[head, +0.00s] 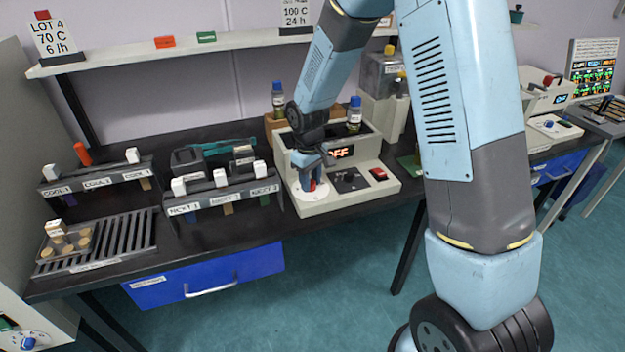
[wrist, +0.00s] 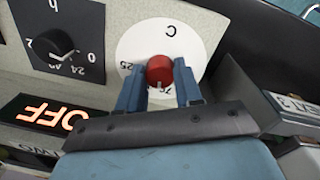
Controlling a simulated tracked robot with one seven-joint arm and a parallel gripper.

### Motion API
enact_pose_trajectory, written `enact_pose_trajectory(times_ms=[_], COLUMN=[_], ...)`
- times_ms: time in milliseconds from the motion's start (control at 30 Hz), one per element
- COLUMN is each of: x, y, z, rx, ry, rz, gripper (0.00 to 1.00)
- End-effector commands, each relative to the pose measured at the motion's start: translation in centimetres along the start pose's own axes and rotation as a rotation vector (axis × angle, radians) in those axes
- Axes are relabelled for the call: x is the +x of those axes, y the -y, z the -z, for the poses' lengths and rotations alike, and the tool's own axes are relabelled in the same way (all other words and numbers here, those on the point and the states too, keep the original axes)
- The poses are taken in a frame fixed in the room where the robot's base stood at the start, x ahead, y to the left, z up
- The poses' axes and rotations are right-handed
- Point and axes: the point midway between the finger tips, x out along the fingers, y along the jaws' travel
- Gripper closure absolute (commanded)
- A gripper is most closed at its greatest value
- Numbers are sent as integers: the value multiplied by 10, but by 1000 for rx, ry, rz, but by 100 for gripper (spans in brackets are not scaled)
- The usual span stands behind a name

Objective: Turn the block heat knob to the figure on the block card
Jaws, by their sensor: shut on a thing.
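The block heat knob (wrist: 160,71) is red and sits on a round white dial (wrist: 190,45) marked C. The figures 25 and what looks like 70 show, upside down or tilted; others are hidden by my fingers. My gripper (wrist: 159,80) is shut on the knob, one blue finger on each side. In the head view my gripper (head: 313,184) reaches down to the dial at the front left of the beige block heater (head: 345,199). A card (head: 53,37) on the shelf reads LOT 4, 70 C, 6 h. Another card (head: 296,14) reads 100 C, 24 h.
A black timer dial (wrist: 62,45) marked h is beside the heat dial. The display (wrist: 50,117) reads OFF. A red switch (head: 379,174) is at the heater's right. Labelled racks (head: 225,197) stand close on the left. Bottles (head: 354,115) stand behind.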

Motion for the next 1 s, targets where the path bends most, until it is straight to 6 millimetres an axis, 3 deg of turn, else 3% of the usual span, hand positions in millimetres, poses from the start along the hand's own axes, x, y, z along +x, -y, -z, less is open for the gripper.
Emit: enact_pose_trajectory(times_ms=[500,1000], x=[-2,-2], y=[-2,-2], z=[4,3], rx=[450,644], ry=[8,19], rz=[-4,-2], gripper=[96,96])
